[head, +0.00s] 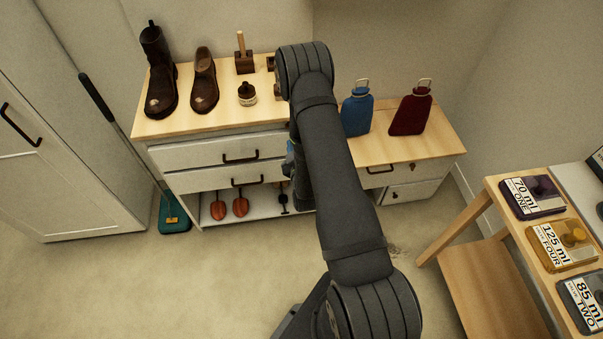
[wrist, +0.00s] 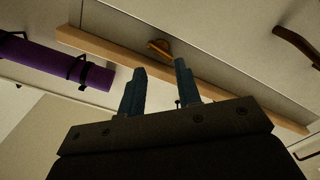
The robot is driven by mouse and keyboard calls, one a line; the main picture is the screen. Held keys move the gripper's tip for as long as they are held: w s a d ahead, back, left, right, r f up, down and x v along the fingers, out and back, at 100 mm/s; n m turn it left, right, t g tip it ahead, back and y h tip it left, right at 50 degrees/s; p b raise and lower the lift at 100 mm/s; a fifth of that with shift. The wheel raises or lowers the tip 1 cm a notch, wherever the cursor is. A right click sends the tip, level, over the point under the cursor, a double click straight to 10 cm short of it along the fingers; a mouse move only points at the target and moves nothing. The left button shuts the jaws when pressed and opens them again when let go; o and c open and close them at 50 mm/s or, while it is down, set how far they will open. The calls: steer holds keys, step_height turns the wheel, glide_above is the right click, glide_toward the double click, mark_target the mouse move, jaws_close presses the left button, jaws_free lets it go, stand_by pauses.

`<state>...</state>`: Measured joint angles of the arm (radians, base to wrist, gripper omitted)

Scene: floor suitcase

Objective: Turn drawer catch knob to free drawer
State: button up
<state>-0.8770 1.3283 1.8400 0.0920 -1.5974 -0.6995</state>
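In the wrist view a small orange-brown catch knob (wrist: 160,47) sits on a pale drawer front (wrist: 215,50), just above a wooden strip. It appears turned slightly off level. My gripper (wrist: 159,68) has its two blue fingers apart, with nothing between them. The fingertips point toward the knob, one on each side of it in the picture; I cannot tell the remaining gap. In the head view my arm covers the middle of the cabinet (head: 215,155), and only a bit of blue finger shows. The knob is not visible there.
A dark curved handle (wrist: 295,45) is right of the knob, and a purple strapped roll (wrist: 55,65) is at left. Boots (head: 158,80), a blue flask (head: 357,110) and a red flask (head: 411,112) stand on the cabinet top. A wooden stand with labelled boxes (head: 533,197) is at right.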

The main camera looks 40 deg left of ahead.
steer(key=v, duration=1.2)
steer(key=o, duration=0.5)
steer(key=shift+o, duration=0.9)
steer(key=shift+m, duration=0.5)
steer(key=w+a+m, duration=0.8)
steer(key=w+a, duration=0.4)
steer(key=shift+a+r+m, duration=0.2)
steer(key=shift+r+m, duration=0.1)
steer(key=shift+m, duration=0.1)
steer(key=shift+w, duration=0.15)
steer(key=c, duration=1)
